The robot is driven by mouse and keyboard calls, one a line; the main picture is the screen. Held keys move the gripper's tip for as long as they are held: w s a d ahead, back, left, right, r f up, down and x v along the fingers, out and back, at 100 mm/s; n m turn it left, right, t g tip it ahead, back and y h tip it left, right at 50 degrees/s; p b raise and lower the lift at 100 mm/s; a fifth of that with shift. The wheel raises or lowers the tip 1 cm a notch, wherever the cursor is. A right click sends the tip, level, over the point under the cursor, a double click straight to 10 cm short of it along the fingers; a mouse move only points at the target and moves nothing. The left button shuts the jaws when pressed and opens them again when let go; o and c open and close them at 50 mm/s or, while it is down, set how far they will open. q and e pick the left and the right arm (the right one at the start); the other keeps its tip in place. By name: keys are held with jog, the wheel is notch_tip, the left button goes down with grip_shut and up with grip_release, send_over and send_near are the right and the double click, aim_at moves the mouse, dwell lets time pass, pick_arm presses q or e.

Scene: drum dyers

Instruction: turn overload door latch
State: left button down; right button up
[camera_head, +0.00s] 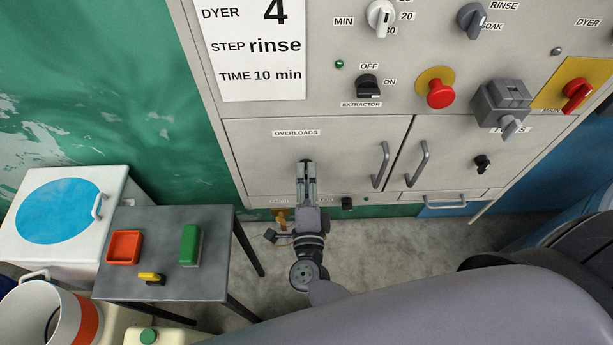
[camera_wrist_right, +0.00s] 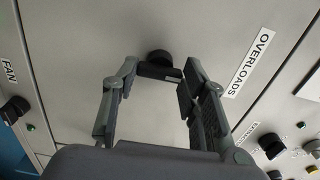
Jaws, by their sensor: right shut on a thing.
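The overload door (camera_head: 330,150) is a pale grey panel marked OVERLOADS, with a grey bar handle (camera_head: 380,164) on its right side. It looks closed and flush with the cabinet. Its latch is a small black knob (camera_wrist_right: 158,60) on the door face. In the head view the knob is mostly hidden by my right gripper (camera_head: 306,168), which points up at the door's lower left. In the right wrist view the fingertips of my right gripper (camera_wrist_right: 160,75) are at the knob, one on each side, shut on it. My left gripper is not in view.
A similar door (camera_head: 450,145) with its own handle and a black knob (camera_head: 482,163) is to the right. Above are an extractor knob (camera_head: 368,86), a red button (camera_head: 440,94) and a red main switch (camera_head: 576,94). A grey side table (camera_head: 150,225) stands at left.

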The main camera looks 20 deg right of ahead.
dwell(0.3)
jog(key=o, duration=1.2)
jog(key=shift+c, duration=0.2)
jog(key=v, duration=1.2)
